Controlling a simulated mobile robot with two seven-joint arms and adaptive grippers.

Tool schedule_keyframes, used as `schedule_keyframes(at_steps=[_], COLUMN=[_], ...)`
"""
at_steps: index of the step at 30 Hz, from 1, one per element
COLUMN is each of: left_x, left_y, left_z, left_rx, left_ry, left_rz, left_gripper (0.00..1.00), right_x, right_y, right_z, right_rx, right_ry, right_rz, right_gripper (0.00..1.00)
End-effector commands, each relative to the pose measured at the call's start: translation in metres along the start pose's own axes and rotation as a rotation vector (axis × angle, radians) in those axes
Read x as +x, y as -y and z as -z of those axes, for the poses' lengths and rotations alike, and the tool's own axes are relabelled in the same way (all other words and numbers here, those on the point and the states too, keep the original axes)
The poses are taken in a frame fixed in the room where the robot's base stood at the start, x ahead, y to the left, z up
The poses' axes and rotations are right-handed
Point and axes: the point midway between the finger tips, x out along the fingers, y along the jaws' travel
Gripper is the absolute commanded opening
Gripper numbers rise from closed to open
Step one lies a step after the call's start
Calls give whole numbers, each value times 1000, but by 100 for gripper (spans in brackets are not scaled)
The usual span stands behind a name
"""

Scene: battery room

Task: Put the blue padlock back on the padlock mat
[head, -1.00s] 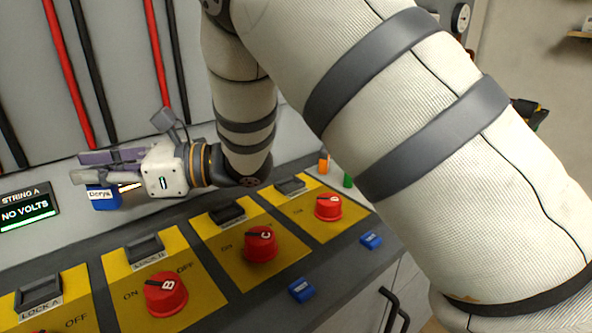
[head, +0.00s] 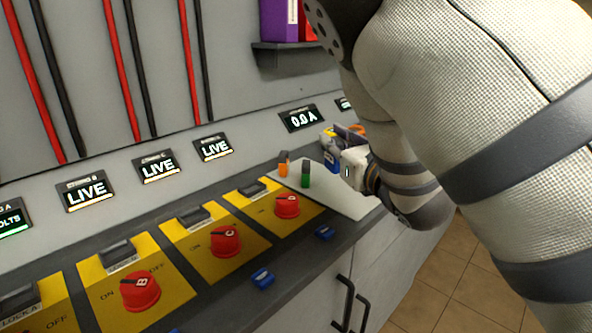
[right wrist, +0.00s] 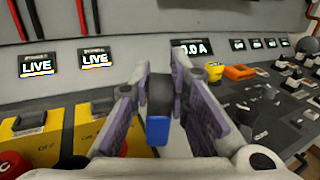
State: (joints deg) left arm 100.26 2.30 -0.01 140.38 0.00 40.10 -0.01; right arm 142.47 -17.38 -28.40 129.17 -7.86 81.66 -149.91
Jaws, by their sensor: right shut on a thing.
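The blue padlock (right wrist: 157,128) is between the purple-grey fingers of my right gripper (right wrist: 160,95) in the right wrist view, with its dark upper part between the pads. In the head view my right gripper (head: 342,138) is over the far part of the pale padlock mat (head: 345,204), and a little of the blue padlock (head: 330,160) shows below the fingers. An orange padlock (head: 283,164) and a green padlock (head: 306,174) stand on the mat's left side. I cannot tell whether the blue padlock touches the mat. My left gripper is not in view.
Yellow switch panels with red knobs (head: 225,241) line the bench left of the mat. Blue pieces (head: 325,232) lie along its front edge. A yellow cup (right wrist: 214,71) and an orange device (right wrist: 240,72) stand beyond the gripper. The mat's near part is clear.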

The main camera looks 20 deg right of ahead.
Motion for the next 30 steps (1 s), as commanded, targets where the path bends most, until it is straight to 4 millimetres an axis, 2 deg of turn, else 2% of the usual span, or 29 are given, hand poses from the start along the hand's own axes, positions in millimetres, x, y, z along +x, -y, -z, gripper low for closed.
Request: schedule_keyframes(at_steps=[4, 6, 10, 15, 20, 30], left_x=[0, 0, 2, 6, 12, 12], left_y=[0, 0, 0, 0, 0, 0], left_z=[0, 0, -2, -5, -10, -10], left_rx=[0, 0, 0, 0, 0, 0], left_ry=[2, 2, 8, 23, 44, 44], left_rz=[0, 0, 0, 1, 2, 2], left_gripper=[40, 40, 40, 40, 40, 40], right_x=[41, 52, 69, 80, 79, 79], right_y=[24, 30, 37, 42, 41, 40], right_z=[24, 44, 68, 84, 113, 115], right_rx=[4, 4, 1, 1, -1, -3], right_ry=[1, -2, -2, -3, -6, -2], right_rz=[2, 2, 0, -1, -1, -2], right_gripper=[0, 0, 0, 0, 0, 0])
